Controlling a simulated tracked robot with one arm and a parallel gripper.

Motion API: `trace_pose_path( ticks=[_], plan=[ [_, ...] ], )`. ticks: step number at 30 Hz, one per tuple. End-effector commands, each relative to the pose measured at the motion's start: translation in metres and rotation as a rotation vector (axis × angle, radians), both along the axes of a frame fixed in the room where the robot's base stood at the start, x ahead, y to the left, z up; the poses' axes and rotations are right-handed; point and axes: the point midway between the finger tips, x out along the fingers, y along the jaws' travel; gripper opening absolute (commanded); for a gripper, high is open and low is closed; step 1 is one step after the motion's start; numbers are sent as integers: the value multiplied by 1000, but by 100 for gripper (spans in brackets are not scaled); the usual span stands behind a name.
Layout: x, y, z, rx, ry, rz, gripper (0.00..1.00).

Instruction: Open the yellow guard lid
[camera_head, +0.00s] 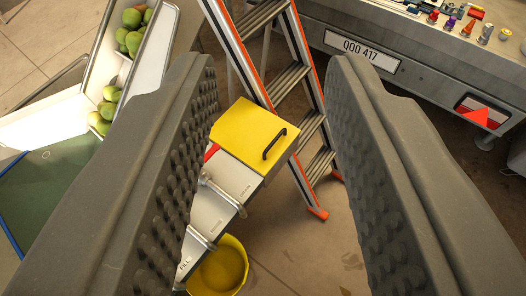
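The yellow guard lid (245,133) lies flat and closed on top of a pale metal box (228,184). A black bar handle (274,144) stands on the lid near its right edge. My gripper (270,75) is open, with its two dark studded fingers at the left and right of the picture. The lid and handle show in the gap between the fingers, farther off than the fingertips. Nothing is held. The left finger hides part of the box's left side.
A stepladder (290,80) with orange rails stands right behind the lid. A yellow bucket (220,268) is below the box. Crates of green fruit (130,40) are at the left. A trailer (400,70) with bottles and a number plate is at the upper right. Floor at lower middle is clear.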

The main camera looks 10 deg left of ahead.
Motion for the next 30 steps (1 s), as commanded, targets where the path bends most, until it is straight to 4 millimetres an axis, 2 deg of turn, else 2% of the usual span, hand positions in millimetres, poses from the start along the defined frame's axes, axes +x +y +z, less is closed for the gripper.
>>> trace_pose_path(
  ticks=[1,2,11,15,20,24,30],
  plan=[
    [16,13,-15,19,32,5,32],
    [25,15,-22,33,52,6,32],
    [113,26,-107,168,256,-25,32],
    [150,30,-154,223,352,-61,32],
    [188,33,-212,277,457,-118,32],
    [217,34,-268,320,549,-184,32],
    [250,36,-352,364,671,-297,32]
  ],
)
